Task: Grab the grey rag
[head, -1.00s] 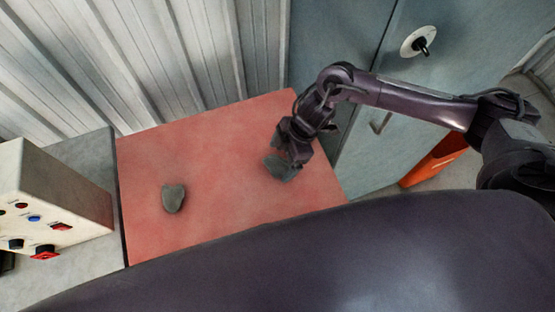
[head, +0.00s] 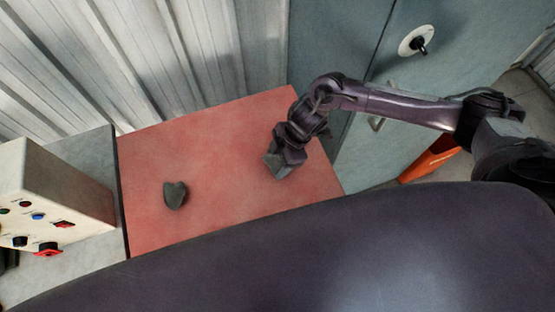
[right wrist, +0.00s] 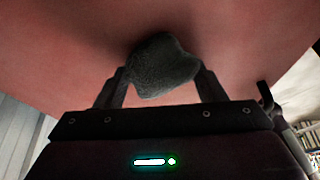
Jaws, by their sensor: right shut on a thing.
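A dark grey, crumpled lump that looks like the grey rag (right wrist: 162,66) sits between the fingers of my right gripper (right wrist: 163,88) in the right wrist view. The fingers are shut on it, one on each side, close over the red table top. In the head view my right gripper (head: 278,165) points down at the right part of the red table top (head: 225,135) and mostly hides what it holds. A second, similar grey lump (head: 175,195) lies apart on the left part of the table top. My left gripper is not in view.
A cream control box (head: 50,190) with buttons stands on a grey surface left of the red top. A corrugated wall (head: 180,60) rises behind. A blue-grey cabinet (head: 345,40) stands behind my right arm, with an orange thing (head: 430,160) beside it. The middle of the red top is clear.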

